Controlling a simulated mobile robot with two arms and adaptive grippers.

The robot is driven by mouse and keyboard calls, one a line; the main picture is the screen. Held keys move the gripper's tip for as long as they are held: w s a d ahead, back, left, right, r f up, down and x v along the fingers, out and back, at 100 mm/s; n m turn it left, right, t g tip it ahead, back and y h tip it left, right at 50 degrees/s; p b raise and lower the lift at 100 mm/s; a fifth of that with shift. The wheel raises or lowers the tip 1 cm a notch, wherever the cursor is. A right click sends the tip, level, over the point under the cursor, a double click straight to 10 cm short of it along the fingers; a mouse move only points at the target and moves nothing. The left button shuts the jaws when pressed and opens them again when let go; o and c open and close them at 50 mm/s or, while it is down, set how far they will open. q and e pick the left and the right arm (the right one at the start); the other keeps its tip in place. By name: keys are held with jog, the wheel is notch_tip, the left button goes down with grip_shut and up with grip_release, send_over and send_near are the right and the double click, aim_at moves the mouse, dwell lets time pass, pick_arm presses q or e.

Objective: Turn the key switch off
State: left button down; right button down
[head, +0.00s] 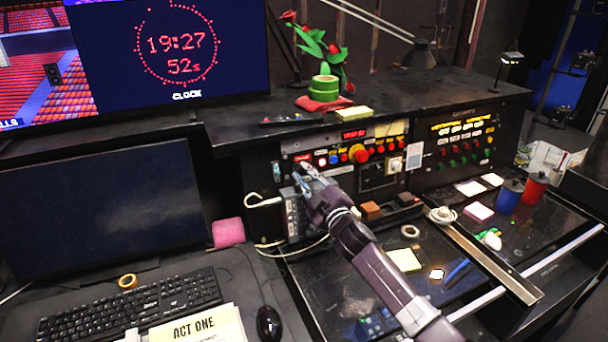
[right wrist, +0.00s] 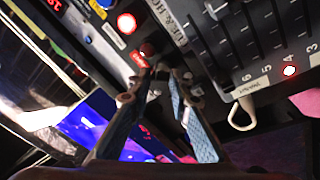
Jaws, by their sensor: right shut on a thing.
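My right gripper (head: 306,172) is at the panel's lower left end. In the right wrist view its two fingertips (right wrist: 163,74) are close together, shut on a small dark part that looks like the key switch (right wrist: 147,49), by a red label. The fingers mostly hide that part, so I cannot tell which way the key points. My left gripper is not in view.
A fader box (head: 294,213) stands just below my right gripper, with cables around it. A monitor (head: 105,210), keyboard (head: 130,305) and mouse (head: 269,323) are at the left. Cups (head: 534,188), tape and sticky notes lie on the right desk. A lamp and red roses stand above the panel.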

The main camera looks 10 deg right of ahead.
jog(key=n+y+p, duration=0.1)
jog(key=n, duration=0.3)
jog(key=shift+d, duration=0.15)
jog(key=shift+n+g+y+p, duration=0.5)
jog(key=shift+n+g+p, duration=0.15)
jog(key=shift+n, duration=1.85)
jog(key=c, duration=1.8)
grip_release()
jog(key=shift+o, duration=0.2)
jog(key=v, duration=1.2)
